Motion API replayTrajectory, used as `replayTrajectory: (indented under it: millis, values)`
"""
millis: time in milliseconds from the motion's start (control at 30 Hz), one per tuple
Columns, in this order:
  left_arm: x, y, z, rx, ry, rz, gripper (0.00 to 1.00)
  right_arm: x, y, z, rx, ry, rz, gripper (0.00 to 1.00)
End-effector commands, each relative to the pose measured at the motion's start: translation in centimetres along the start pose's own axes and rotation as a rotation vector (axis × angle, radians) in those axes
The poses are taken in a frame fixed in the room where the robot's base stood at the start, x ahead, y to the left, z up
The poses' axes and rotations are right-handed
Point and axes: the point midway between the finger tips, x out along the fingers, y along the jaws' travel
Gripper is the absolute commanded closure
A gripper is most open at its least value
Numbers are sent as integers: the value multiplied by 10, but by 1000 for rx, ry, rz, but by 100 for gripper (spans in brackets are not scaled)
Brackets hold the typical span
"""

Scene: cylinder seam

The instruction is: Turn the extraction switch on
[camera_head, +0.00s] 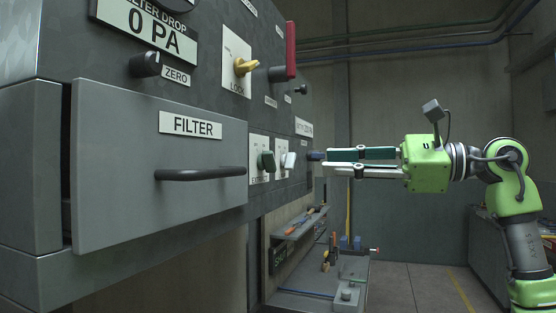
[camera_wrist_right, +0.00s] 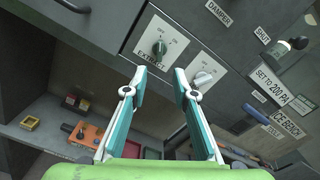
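The extraction switch (camera_head: 266,161) is a dark green knob on a white plate low on the grey cabinet front, right of the filter drawer. My right gripper (camera_head: 328,162) comes in from the right, level with the switches and apart from the green knob. In the wrist view its two fingertips (camera_wrist_right: 160,75) are apart with nothing between them, below the knob in the picture. My left gripper is not in view.
A white-knobbed switch (camera_head: 288,160) sits right beside the green one. The filter drawer (camera_head: 140,160) stands out, with a dark handle (camera_head: 200,174). A yellow lock knob (camera_head: 245,66) and red lever (camera_head: 291,50) are above. A shelf with tools (camera_head: 300,226) lies below.

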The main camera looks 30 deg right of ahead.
Motion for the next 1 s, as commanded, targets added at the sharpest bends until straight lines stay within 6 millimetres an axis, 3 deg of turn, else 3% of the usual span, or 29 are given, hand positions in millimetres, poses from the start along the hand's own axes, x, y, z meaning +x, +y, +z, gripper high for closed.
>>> replayTrajectory:
  millis: [167, 500, 933, 967, 1000]
  values:
    - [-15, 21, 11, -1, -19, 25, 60, 42, 0, 3, 1, -3, 7, 74]
    - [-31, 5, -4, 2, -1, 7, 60, 98, 0, 2, 2, -2, 4, 74]
    - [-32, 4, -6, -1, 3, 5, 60, 110, 0, 0, 1, -1, 1, 74]
    - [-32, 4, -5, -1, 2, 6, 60, 110, 0, 0, 1, -1, 1, 77]
    - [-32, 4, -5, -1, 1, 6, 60, 110, 0, 0, 1, -1, 1, 87]
